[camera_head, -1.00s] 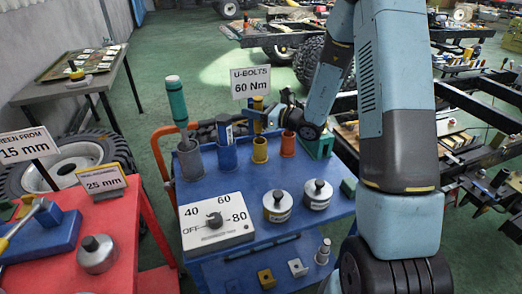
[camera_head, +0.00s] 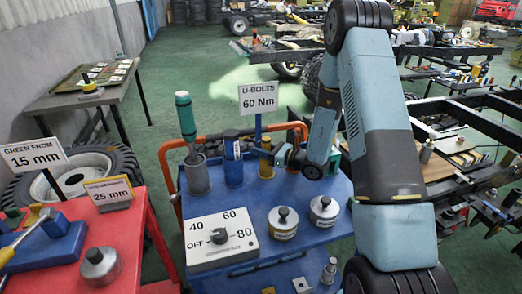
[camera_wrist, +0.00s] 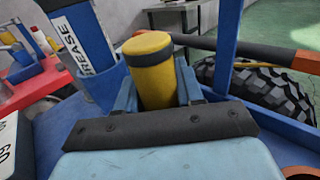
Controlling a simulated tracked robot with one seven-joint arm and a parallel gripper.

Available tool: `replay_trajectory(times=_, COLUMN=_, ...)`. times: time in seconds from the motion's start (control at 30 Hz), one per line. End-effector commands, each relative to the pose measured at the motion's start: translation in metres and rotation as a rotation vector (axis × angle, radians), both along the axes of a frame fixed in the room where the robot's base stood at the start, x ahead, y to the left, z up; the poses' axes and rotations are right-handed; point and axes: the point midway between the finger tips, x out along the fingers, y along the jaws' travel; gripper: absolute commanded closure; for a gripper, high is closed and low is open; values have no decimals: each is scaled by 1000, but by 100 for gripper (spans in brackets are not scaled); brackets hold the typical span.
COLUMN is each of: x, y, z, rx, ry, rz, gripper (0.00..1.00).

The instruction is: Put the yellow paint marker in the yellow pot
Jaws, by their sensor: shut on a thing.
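The yellow paint marker (camera_head: 265,143), with a dark band near its top, stands upright between my fingers. It also shows in the wrist view (camera_wrist: 155,80). My gripper (camera_wrist: 157,88) is shut on it. In the head view, my gripper (camera_head: 279,154) comes in from the right at the yellow pot (camera_head: 266,170). The marker is in line with the pot and its lower part looks to be inside the pot's mouth. My gripper hides part of the rim, so the depth cannot be told. The wrist view does not show the pot.
A blue pot (camera_head: 233,173) with a grease tube (camera_head: 232,145) stands just left. A grey pot (camera_head: 197,178) holds a green-topped tool (camera_head: 186,115). The U-bolts sign (camera_head: 259,95) stands behind. A dial box (camera_head: 221,238) and two weights sit in front on the blue cart.

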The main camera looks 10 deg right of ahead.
Motion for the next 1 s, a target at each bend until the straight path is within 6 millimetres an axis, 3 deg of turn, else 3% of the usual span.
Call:
replay_trajectory(times=0.33, x=0, y=0, z=-3, rx=0, ry=0, rz=0, gripper=99)
replay_trajectory(times=0.37, x=0, y=0, z=-4, rx=0, ry=0, rz=0, gripper=62)
replay_trajectory(times=0.6, x=0, y=0, z=-3, rx=0, ry=0, rz=1, gripper=39)
replay_trajectory(times=1.0, x=-3, y=-5, z=-2, rx=0, ry=0, rz=-1, gripper=38)
